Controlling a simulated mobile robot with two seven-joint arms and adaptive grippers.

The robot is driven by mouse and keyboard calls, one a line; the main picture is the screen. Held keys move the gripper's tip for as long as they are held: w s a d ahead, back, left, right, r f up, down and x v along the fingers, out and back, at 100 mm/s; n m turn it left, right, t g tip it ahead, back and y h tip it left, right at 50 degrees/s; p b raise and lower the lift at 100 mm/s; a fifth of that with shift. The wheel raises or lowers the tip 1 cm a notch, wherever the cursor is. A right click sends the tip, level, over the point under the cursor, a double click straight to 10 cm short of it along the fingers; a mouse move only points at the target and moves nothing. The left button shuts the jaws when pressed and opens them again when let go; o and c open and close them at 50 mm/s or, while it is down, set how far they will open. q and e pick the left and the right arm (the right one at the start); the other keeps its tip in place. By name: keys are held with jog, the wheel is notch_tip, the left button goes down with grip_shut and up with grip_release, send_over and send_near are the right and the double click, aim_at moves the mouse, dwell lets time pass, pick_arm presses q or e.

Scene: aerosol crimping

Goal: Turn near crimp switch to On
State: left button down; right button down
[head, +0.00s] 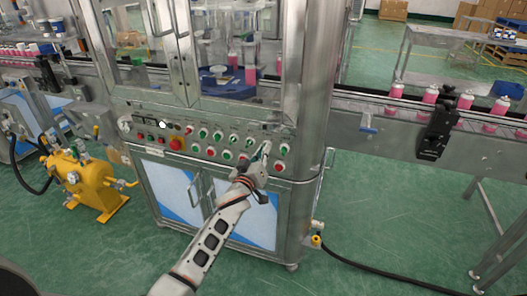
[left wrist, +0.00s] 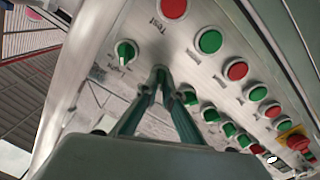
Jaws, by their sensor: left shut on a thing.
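My left gripper (head: 264,152) reaches up to the right part of the control panel (head: 150,136) on the machine front in the head view. In the left wrist view, the two fingers of the left gripper (left wrist: 160,85) close around a small green rotary switch (left wrist: 160,73), mostly covered by the fingertips. The switch's label and exact angle are hidden. A green switch labelled Light (left wrist: 126,52) sits just beside it, apart from the fingers. My right gripper is in neither view.
Green switches (left wrist: 190,96) and red and green buttons (left wrist: 209,41) line the panel close by. A red emergency stop (head: 176,143) is at the panel's left. A conveyor (head: 360,103) carries pink cans (head: 431,94) at the right. A yellow pump (head: 88,182) stands at left.

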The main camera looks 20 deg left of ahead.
pick_arm(q)
jog(key=m, duration=1.1)
jog(key=shift+m, duration=0.3)
dwell(0.3)
jog(key=c, duration=2.2)
grip_release()
jog(key=s, duration=1.2)
jog(key=shift+a, duration=0.2)
